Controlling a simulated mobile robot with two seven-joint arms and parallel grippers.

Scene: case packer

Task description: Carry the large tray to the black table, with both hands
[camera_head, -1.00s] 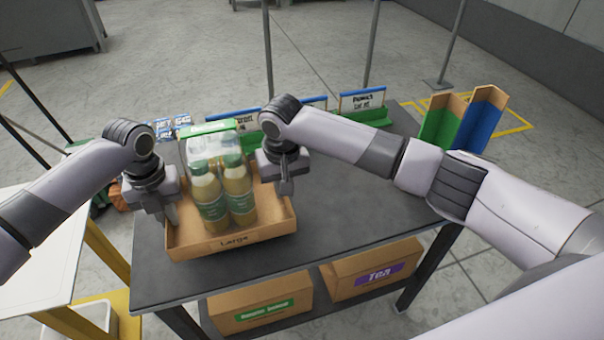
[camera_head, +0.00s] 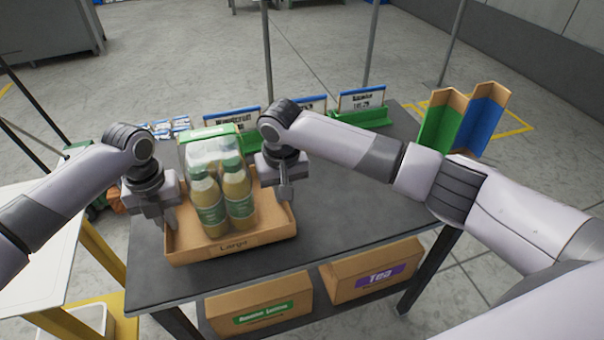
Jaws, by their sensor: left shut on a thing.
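The large tray (camera_head: 199,256) is an orange-brown open box marked "Large" on its front wall. It is on or just above the black table (camera_head: 345,225); I cannot tell whether it touches. It holds two green-labelled bottles (camera_head: 208,203) with green caps and, behind them, a clear pack with a green top (camera_head: 212,133). My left gripper (camera_head: 170,218) is shut on the tray's left wall. My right gripper (camera_head: 285,192) is at the right wall and looks shut on it, its fingers partly hiding that wall.
Label signs in green holders (camera_head: 361,105) line the table's back edge. Green and blue angled racks (camera_head: 440,122) stand at the right. Cardboard boxes (camera_head: 258,302) sit on the shelf below. A white surface (camera_head: 40,235) is at the left. The tabletop right of the tray is clear.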

